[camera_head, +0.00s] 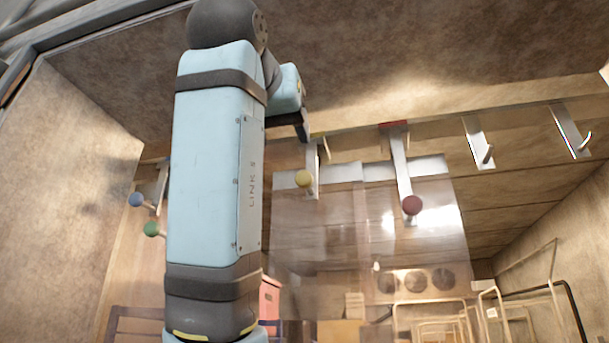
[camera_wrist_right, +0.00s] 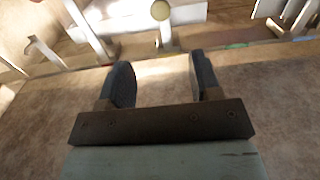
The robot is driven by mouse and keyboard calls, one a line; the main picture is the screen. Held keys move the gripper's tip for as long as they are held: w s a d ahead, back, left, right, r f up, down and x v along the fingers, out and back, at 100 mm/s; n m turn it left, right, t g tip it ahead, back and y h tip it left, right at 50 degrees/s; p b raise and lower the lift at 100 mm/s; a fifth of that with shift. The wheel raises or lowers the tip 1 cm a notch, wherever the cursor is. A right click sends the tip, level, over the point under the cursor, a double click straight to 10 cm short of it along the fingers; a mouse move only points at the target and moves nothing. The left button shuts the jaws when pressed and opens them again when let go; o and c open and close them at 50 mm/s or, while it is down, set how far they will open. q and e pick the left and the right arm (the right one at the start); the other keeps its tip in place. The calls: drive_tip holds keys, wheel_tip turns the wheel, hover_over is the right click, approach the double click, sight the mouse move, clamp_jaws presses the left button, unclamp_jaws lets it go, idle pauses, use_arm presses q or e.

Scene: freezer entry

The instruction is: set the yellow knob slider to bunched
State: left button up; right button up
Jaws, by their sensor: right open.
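The yellow knob (camera_head: 303,179) hangs at the lower end of a pale slider bracket (camera_head: 312,160) on the overhead rail, right of my right arm. In the right wrist view the yellow knob (camera_wrist_right: 160,10) is at the top, ahead of and roughly centred between my fingers, and apart from them. My right gripper (camera_wrist_right: 162,72) is open with nothing between its fingers. In the head view the right gripper (camera_head: 302,124) shows only partly, just above the yellow knob's bracket. A clear strip curtain (camera_head: 320,230) hangs below the rail. My left gripper is not in view.
A dark red knob (camera_head: 411,205) hangs right of the yellow one. A blue knob (camera_head: 136,200) and a green knob (camera_head: 151,228) hang left of my arm. Metal racks (camera_head: 540,290) stand below right.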

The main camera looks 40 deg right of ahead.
sight(302, 175)
drive_tip(key=p+x, duration=0.4)
drive_tip(key=x, duration=0.9)
drive_tip(key=shift+w+d+p, duration=0.3)
drive_tip(key=shift+w+d, duration=0.1)
drive_tip(key=shift+d, duration=0.05)
drive_tip(key=shift+c, duration=1.1)
drive_tip(key=c, duration=0.7)
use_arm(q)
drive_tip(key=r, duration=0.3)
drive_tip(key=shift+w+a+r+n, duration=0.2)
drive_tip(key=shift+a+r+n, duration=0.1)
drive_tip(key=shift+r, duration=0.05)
use_arm(e)
clamp_jaws()
